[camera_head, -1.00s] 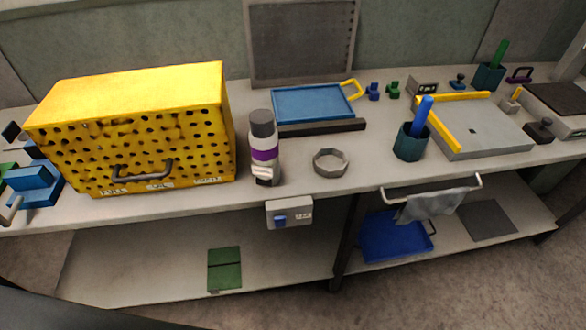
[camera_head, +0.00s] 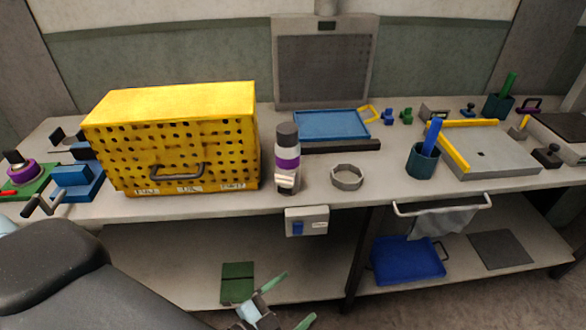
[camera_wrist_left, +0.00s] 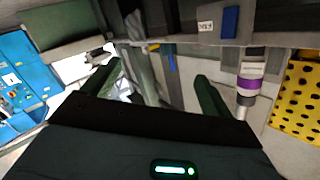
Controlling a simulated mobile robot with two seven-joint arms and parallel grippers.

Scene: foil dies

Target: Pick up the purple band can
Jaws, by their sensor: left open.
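The purple band can (camera_head: 287,147) stands upright on the bench, right of the yellow box. It has a dark grey top, a pale body and a purple band. In the left wrist view the can (camera_wrist_left: 247,84) appears upside down at the right, outside the fingers. My left gripper (camera_head: 291,301) is low at the bottom of the head view, below and in front of the bench edge and apart from the can. Its fingers (camera_wrist_left: 155,73) are spread and empty in the wrist view. My right gripper is not in view.
The perforated yellow box (camera_head: 170,145) stands close on the can's left. A grey ring (camera_head: 347,178) lies to its right, and a blue tray (camera_head: 330,124) is behind. A switch box (camera_head: 307,221) juts from the bench front below the can. A teal cup (camera_head: 421,164) stands farther right.

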